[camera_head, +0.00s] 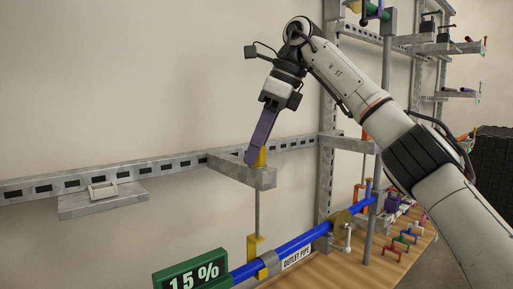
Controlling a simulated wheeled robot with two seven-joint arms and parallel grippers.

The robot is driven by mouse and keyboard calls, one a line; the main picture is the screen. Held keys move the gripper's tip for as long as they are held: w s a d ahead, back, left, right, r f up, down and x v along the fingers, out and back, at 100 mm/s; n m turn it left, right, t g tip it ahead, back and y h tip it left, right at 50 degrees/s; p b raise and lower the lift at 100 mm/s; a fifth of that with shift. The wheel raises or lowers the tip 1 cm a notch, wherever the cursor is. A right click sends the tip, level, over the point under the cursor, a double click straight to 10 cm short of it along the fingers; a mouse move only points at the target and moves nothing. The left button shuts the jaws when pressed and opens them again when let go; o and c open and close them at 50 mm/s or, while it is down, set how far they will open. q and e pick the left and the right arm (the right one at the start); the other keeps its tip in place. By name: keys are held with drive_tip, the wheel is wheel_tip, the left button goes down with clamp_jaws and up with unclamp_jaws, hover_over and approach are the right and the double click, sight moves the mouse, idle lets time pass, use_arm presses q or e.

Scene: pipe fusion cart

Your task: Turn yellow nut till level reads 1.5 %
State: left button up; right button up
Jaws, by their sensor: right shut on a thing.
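My right arm reaches in from the right, and its right gripper (254,154) points down, shut on the yellow nut (262,157). The nut sits on top of a grey bracket arm (240,173) fixed to the wall rail; the purple fingers partly hide it. A thin rod (257,211) hangs below the bracket to a yellow hanger (254,246) by the blue outlet pipe (307,239). A green-framed level display (191,276) at the bottom edge reads 1.5 %, its lower part cut off. My left gripper is out of view.
A slotted rail (80,184) runs along the wall, with a small grey shelf (101,199) at left. Steel uprights and brackets stand at right. A wooden bench (362,266) below the pipe holds small coloured clamps. The wall space left of my arm is clear.

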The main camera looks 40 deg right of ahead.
drive_tip(key=shift+n+g, duration=0.3)
drive_tip(key=shift+n, duration=0.7)
drive_tip(key=shift+y, duration=0.3)
drive_tip(key=o, duration=1.1)
drive_tip(key=shift+v, duration=1.55)
drive_tip(key=s+d, duration=0.2)
drive_tip(key=d, duration=0.1)
drive_tip(key=s+d, duration=0.2)
drive_tip(key=d, duration=0.1)
drive_tip(key=s+d, duration=0.3)
drive_tip(key=shift+d, duration=0.3)
